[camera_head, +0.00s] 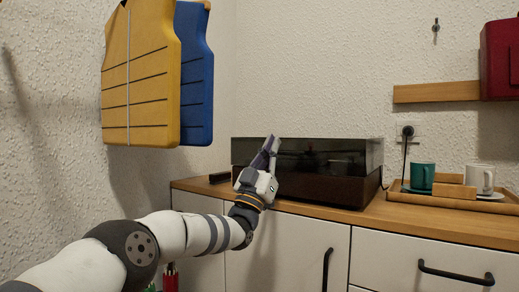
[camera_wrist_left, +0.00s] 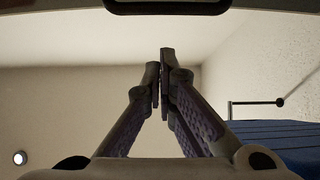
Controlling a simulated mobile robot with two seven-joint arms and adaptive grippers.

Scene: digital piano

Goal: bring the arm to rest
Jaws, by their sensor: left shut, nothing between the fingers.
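My left arm (camera_head: 165,238) reaches in from the lower left in the head view. I cannot tell whether the gripper touches the piano. In the left wrist view the two fingers of the left gripper (camera_wrist_left: 162,88) come together at the tips, with nothing held between them. My right gripper is not in view. The gripper hides part of the piano's left side.
A yellow vest (camera_head: 140,80) and a blue vest (camera_head: 197,85) hang at left. A tray (camera_head: 455,201) with a green mug (camera_head: 422,176) and a white mug (camera_head: 479,178) sits right of the piano on the counter (camera_head: 345,212). White cabinet fronts (camera_head: 285,262) with dark handles lie below.

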